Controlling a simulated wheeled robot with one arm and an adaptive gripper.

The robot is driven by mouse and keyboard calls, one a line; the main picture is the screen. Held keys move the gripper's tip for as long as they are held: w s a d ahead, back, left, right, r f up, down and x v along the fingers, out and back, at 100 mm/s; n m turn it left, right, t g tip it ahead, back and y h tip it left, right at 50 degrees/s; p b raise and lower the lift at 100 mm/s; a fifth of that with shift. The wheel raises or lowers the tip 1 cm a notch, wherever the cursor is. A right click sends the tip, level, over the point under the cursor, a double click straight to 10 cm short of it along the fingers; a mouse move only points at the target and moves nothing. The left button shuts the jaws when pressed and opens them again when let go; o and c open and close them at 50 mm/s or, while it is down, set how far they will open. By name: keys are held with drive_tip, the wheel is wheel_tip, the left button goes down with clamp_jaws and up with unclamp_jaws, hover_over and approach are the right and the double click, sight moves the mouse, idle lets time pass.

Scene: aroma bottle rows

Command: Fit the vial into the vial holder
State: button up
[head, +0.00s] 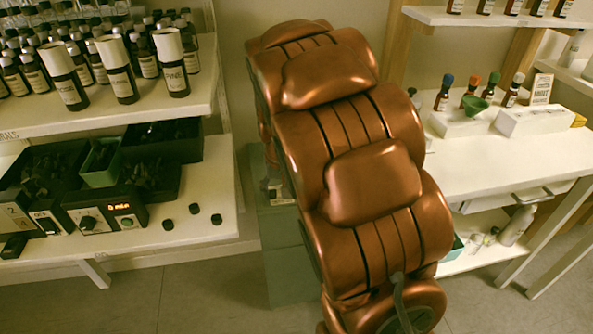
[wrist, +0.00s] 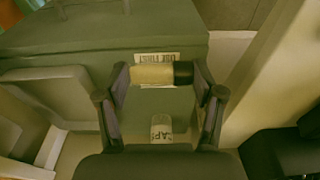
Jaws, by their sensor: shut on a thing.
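In the wrist view my gripper (wrist: 160,76) is shut on a vial (wrist: 152,75). The vial has a pale yellow body and a black cap. It lies crosswise between the two fingertips, with the cap at the right finger. In the head view my own copper arm fills the middle and hides the gripper and the vial. A white block (head: 458,125) on the right-hand table has small bottles with coloured caps standing at it; I cannot tell if it is the vial holder.
A green cabinet (wrist: 100,45) with a "USE FIRST" label is behind the vial. A small "CAPS" jar (wrist: 161,128) shows between the fingers. Left shelves hold many dark bottles (head: 120,80) and a device with a lit display (head: 122,207). The right table front (head: 490,165) is clear.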

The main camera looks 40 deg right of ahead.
drive_tip(key=w+d, duration=0.2)
drive_tip(key=d, duration=0.1)
drive_tip(key=w+d, duration=0.3)
drive_tip(key=w+d+f, duration=0.1)
drive_tip(key=w+d, duration=0.2)
drive_tip(key=shift+d+f, duration=0.1)
drive_tip(key=shift+d, duration=0.15)
drive_tip(key=shift+s+a+f+b, duration=0.15)
drive_tip(key=shift+f+b, duration=0.2)
drive_tip(key=shift+f, duration=1.35)
drive_tip(key=shift+f, duration=0.15)
drive_tip(key=o, duration=1.1)
drive_tip(key=shift+c, duration=0.2)
wheel_tip(320, 180, up, 12)
drive_tip(key=s, duration=0.1)
drive_tip(key=shift+s+a+p, duration=0.25)
drive_tip(key=shift+p, duration=0.15)
